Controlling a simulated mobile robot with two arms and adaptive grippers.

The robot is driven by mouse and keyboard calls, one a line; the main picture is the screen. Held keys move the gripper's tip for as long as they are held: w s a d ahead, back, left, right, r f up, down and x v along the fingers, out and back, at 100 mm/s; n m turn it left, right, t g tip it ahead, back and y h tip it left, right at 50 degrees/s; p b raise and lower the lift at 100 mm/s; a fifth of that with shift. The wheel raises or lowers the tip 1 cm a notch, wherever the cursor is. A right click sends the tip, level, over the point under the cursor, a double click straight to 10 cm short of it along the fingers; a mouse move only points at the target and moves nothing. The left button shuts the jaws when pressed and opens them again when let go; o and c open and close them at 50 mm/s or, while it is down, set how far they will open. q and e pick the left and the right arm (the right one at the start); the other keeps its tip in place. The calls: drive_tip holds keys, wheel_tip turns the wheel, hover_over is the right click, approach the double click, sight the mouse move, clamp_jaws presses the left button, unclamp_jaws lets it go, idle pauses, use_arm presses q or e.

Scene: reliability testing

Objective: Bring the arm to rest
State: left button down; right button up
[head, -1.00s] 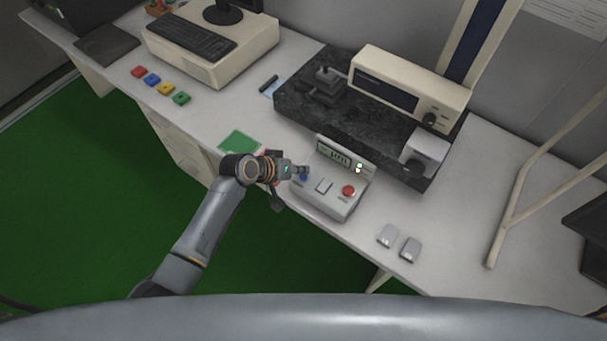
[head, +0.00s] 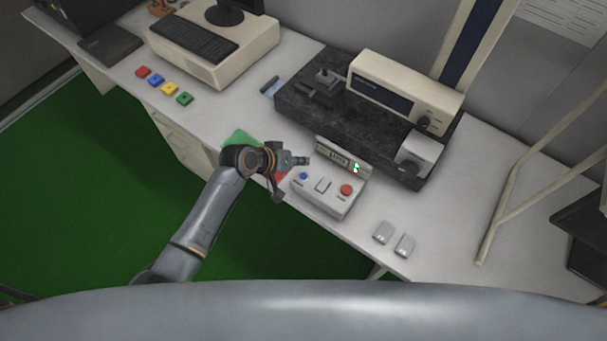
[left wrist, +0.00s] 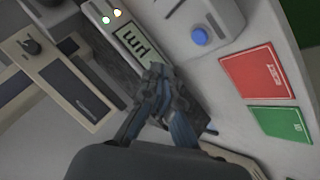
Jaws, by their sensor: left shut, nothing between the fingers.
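My left gripper (head: 301,161) is shut and empty. In the head view it is raised beside the left end of the grey control box (head: 323,208), near its display (head: 338,158). The box has a blue button (head: 304,176), a middle switch (head: 323,185) and a red button (head: 346,190). In the left wrist view the shut fingertips (left wrist: 157,75) show in front of the display (left wrist: 129,40), and the blue button (left wrist: 199,37) is uncovered to their right. The right gripper is not in view.
A red card (left wrist: 258,75) and a green card (left wrist: 281,122) lie beside the box. A dark slab (head: 290,101) with instruments stands behind it. Two small grey pieces (head: 383,232) lie to the right. A beige frame (head: 497,215) stands at the far right.

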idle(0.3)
use_arm(q)
drive_tip(key=s+a+r+g+y, duration=0.1)
drive_tip(key=s+a+r+y, duration=0.25)
drive_tip(key=s+a, duration=0.8)
drive_tip(key=s+a+r+g+y, duration=0.1)
drive_tip(key=s+a+r+y, duration=0.25)
drive_tip(key=s+a, duration=0.85)
drive_tip(key=s+d+f+g+b, duration=0.1)
drive_tip(key=s+d+f+b, duration=0.15)
drive_tip(key=f, duration=1.25)
drive_tip(key=s+d+f+b, duration=0.1)
drive_tip(key=s+f+b, duration=0.15)
drive_tip(key=f, duration=1.25)
drive_tip(key=s+a+f+b, duration=0.1)
drive_tip(key=s+f+b, duration=0.1)
drive_tip(key=s+f, duration=0.6)
drive_tip(key=s+a+f+g+b, duration=0.1)
drive_tip(key=s+f+b, duration=0.1)
drive_tip(key=s+f, duration=0.6)
wheel_tip(320, 180, down, 5)
drive_tip(key=shift+s+a+f+m, duration=0.2)
drive_tip(key=shift+a+m, duration=0.1)
drive_tip(key=shift+a, duration=0.05)
